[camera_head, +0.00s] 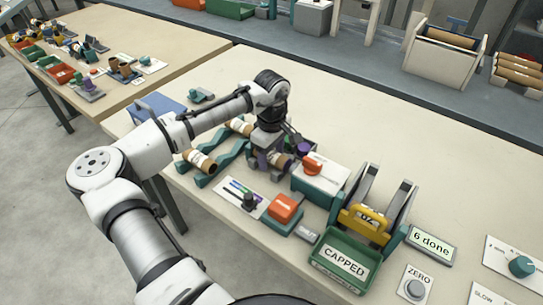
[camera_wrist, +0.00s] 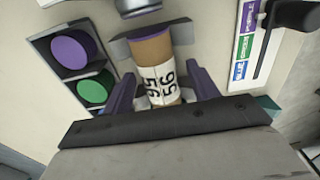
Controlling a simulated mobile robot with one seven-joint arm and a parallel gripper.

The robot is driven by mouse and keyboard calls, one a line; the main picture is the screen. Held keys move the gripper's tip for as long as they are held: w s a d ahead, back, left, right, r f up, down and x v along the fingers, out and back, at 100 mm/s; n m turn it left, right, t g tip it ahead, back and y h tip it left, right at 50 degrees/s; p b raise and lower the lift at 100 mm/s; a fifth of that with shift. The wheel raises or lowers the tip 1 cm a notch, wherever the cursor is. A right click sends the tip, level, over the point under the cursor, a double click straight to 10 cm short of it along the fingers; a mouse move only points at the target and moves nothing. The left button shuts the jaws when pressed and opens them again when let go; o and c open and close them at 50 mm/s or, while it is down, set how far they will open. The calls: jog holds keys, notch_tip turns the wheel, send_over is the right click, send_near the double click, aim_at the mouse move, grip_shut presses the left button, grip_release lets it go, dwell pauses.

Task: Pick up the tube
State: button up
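A brown tube (camera_wrist: 151,50) with a white label reading 56 lies between my gripper's two purple fingers in the wrist view. My gripper (camera_wrist: 162,90) is open, with one finger on each side of the tube and a narrow gap visible at the right finger. Two more brown tubes with white labels, a nearer one (camera_head: 200,162) and a farther one (camera_head: 240,127), rest on teal wavy rails (camera_head: 211,172).
A holder with a purple disc (camera_wrist: 70,52) and a green disc (camera_wrist: 92,92) is left in the wrist view.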

aim_at(272, 152)
jog(key=c, duration=0.9)
jog(key=shift+c, duration=0.2)
notch_tip(272, 152, up, 20)
jog(key=b, duration=0.2)
